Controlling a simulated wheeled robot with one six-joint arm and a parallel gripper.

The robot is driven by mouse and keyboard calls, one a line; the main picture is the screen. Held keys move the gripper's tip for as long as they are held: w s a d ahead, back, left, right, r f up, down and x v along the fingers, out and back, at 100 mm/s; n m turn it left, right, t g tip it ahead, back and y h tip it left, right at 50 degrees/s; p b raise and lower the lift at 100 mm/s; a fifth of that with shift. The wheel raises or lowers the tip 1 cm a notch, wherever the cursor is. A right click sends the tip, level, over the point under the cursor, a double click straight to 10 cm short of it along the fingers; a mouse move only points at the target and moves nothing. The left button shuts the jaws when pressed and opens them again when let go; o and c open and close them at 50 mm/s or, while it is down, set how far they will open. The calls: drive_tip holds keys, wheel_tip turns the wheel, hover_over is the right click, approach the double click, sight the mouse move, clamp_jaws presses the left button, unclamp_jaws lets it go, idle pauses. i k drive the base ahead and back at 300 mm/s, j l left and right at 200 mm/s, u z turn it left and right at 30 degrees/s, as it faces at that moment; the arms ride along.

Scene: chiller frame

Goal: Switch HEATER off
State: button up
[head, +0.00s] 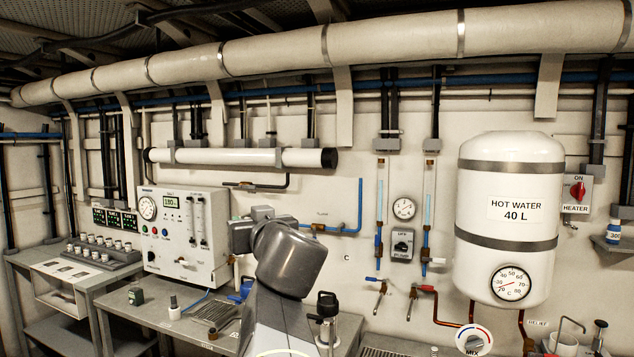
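The HEATER switch (577,191) is a small grey box on the wall at the right, beside the hot water tank. It has a red rotary knob, the word ON above it and a HEATER label below. The knob looks roughly upright, toward ON, but it is small in the picture. The white tank (508,180) reads HOT WATER 40 L and has a round temperature dial (510,283) low on its front. My grey arm shows at the lower middle, well left of the switch. I cannot make out my gripper's fingers.
A second switch box (403,245) with a black knob, labelled PUMP, is left of the tank. Pipes and a MIX dial (473,340) sit below the tank. The switch's front looks unobstructed.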

sight(577, 192)
drive_tip(key=l+z, duration=0.15)
drive_tip(key=z, duration=0.25)
drive_tip(key=i+l+z, duration=0.1)
drive_tip(key=z, duration=0.3)
drive_tip(key=i+l+z, duration=0.1)
drive_tip(key=z, duration=0.3)
drive_tip(key=i+l+z, duration=0.1)
drive_tip(key=z, duration=0.3)
drive_tip(key=i+l, duration=0.2)
drive_tip(key=i, duration=0.35)
drive_tip(key=i+l, duration=0.2)
drive_tip(key=i, duration=0.35)
drive_tip(key=i+l, duration=0.2)
drive_tip(key=i, duration=0.35)
